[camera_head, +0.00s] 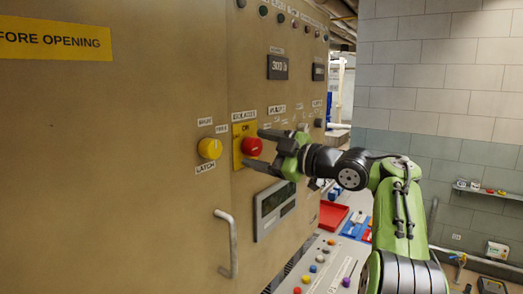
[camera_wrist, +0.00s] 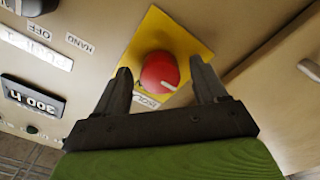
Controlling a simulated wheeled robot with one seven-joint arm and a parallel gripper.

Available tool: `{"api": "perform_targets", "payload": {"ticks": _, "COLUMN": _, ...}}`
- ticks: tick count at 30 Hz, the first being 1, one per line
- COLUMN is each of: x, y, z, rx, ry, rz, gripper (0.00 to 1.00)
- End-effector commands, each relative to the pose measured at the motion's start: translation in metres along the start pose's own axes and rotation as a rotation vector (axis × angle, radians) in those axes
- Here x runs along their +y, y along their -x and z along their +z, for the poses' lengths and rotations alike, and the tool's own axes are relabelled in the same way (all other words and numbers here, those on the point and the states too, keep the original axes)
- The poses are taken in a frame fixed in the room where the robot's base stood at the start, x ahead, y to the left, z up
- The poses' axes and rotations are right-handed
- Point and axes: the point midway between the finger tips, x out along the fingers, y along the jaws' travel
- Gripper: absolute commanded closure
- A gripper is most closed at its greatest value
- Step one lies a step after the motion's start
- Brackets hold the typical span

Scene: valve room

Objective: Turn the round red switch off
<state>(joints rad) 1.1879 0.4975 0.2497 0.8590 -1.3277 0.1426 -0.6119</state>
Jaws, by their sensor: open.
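The round red switch (camera_head: 252,147) sits on a yellow square plate (camera_head: 238,131) on the tan cabinet front. In the wrist view the red switch (camera_wrist: 160,72) shows a white pointer line towards its lower right, and the yellow plate (camera_wrist: 190,42) lies around it. My gripper (camera_head: 262,150) is open, with one finger above and one below the switch in the head view. In the wrist view my gripper (camera_wrist: 160,80) has its dark fingers to either side of the switch, with a gap on each side. I cannot tell whether the fingertips reach the plate.
A yellow knob (camera_head: 209,149) is left of the switch. A display screen (camera_head: 274,206) and a metal door handle (camera_head: 228,245) are below on the cabinet. A sloped console (camera_head: 325,262) with several coloured buttons stands lower right. Lamps and a meter (camera_head: 278,67) are above.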

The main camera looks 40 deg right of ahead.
Motion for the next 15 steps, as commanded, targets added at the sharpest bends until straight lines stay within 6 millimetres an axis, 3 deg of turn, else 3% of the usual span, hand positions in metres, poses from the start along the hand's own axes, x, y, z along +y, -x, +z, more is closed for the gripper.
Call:
{"api": "perform_targets", "payload": {"ticks": 5, "x": 0.001, "y": 0.01, "z": 0.001, "rx": -0.003, "ry": 0.0, "rz": 0.002, "gripper": 0.29}}
{"api": "perform_targets", "payload": {"ticks": 11, "x": 0.001, "y": 0.06, "z": 0.002, "rx": -0.006, "ry": -0.002, "rz": 0.007, "gripper": 0.29}}
{"api": "perform_targets", "payload": {"ticks": 15, "x": 0.0, "y": 0.082, "z": 0.002, "rx": -0.001, "ry": -0.002, "rz": 0.006, "gripper": 0.29}}
